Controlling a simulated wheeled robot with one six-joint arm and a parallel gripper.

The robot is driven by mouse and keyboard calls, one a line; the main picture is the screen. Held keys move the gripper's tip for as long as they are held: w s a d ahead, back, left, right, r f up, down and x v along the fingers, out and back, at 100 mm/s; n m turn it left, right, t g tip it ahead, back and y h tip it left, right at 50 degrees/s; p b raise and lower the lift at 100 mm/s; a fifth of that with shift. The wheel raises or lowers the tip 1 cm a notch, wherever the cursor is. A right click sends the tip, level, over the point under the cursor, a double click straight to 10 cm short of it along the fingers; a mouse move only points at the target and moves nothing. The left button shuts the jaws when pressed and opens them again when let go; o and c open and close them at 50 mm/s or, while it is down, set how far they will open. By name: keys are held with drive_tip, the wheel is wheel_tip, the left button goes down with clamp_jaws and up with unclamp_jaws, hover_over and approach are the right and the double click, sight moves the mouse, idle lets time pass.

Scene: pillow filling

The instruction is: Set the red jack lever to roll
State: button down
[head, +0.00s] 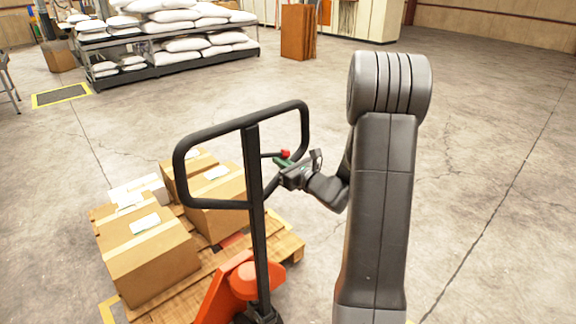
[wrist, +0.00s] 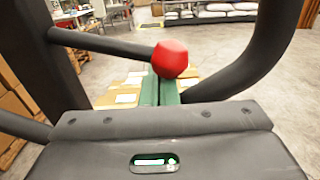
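The red jack lever is a dark rod ending in a red knob (head: 285,154), on the upright handle of an orange pallet jack (head: 222,294). The rod runs right from the handle post, inside the black handle loop (head: 186,136). In the wrist view the knob (wrist: 170,59) is large, just above the green fingertips and overlapping their far ends. My gripper (head: 283,163) reaches to the loop from the right. Its green fingers (wrist: 160,90) look shut together with nothing between them. I cannot tell whether they touch the knob.
Cardboard boxes (head: 150,252) sit on a wooden pallet (head: 284,246) at the jack. The handle loop closely surrounds the lever and shows on both sides in the wrist view. A rack (head: 172,67) of white sacks stands behind. Open concrete floor (head: 490,150) lies to the right.

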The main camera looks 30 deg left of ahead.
drive_tip(key=shift+a+r, duration=0.15)
drive_tip(key=shift+a, duration=0.05)
drive_tip(key=shift+w+d+r+p, duration=0.15)
drive_tip(key=shift+d+r+p, duration=0.45)
drive_tip(key=shift+r, duration=0.25)
drive_tip(key=shift+d+f+b, duration=0.1)
drive_tip(key=shift+f+b, duration=1.1)
drive_tip(key=shift+b, duration=0.1)
drive_tip(key=shift+s+d+f+b, duration=0.15)
drive_tip(key=shift+s+f+b, duration=0.05)
drive_tip(key=shift+f+b, duration=0.55)
drive_tip(key=shift+s+d+f, duration=0.1)
drive_tip(key=shift+s+f, duration=0.05)
drive_tip(key=shift+s, duration=0.05)
drive_tip(key=b+v, duration=0.1)
drive_tip(key=v, duration=1.1)
drive_tip(key=shift+d+b, duration=0.25)
drive_tip(key=shift+b, duration=0.15)
drive_tip(key=shift+w+r, duration=0.1)
drive_tip(key=shift+r, duration=0.1)
